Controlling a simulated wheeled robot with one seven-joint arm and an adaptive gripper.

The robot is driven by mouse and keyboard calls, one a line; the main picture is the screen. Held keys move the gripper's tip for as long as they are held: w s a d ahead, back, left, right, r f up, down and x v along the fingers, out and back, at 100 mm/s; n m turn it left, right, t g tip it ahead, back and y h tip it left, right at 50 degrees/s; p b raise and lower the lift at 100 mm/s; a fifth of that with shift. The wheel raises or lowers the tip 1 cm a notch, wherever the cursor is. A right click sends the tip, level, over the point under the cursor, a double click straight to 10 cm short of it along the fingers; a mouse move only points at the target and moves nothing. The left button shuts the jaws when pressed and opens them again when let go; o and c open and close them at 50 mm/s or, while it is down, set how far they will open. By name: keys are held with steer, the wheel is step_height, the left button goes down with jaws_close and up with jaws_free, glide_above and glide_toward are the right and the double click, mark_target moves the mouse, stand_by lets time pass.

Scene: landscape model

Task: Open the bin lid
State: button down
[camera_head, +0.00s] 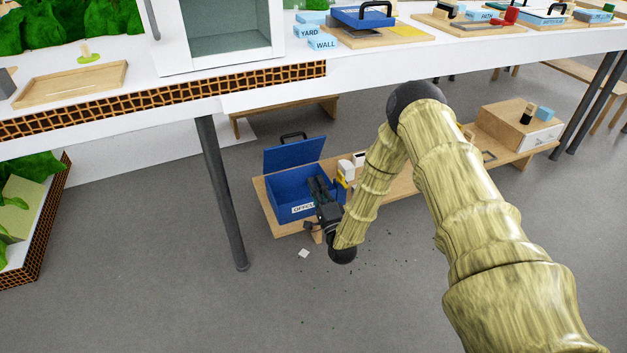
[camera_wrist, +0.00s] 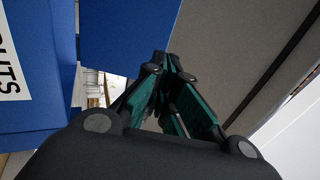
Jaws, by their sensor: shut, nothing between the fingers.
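A blue bin (camera_head: 280,192) with a white label stands on a low wooden bench under the table. Its blue lid (camera_head: 295,154) is raised and stands tilted up at the back edge, with a black handle (camera_head: 293,136) on top. My gripper (camera_head: 315,182) is shut and empty at the bin's right side, overlapping the bin in the head view; whether it touches is unclear. In the wrist view, my shut fingertips (camera_wrist: 166,58) point toward a blue panel (camera_wrist: 125,35), and the bin's labelled wall (camera_wrist: 35,75) is at the left.
Small white and yellow items (camera_head: 347,168) stand right of the bin. A wooden box with a white drawer (camera_head: 540,137) is at the bench's far right. A dark table leg (camera_head: 222,195) stands left of the bin. Floor in front is mostly clear.

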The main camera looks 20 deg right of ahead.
steer(key=b, duration=0.5)
glide_toward(301, 145)
steer(key=x, duration=0.5)
steer(key=shift+w, duration=0.1)
steer(key=shift+x, duration=0.95)
steer(key=shift+r, duration=0.2)
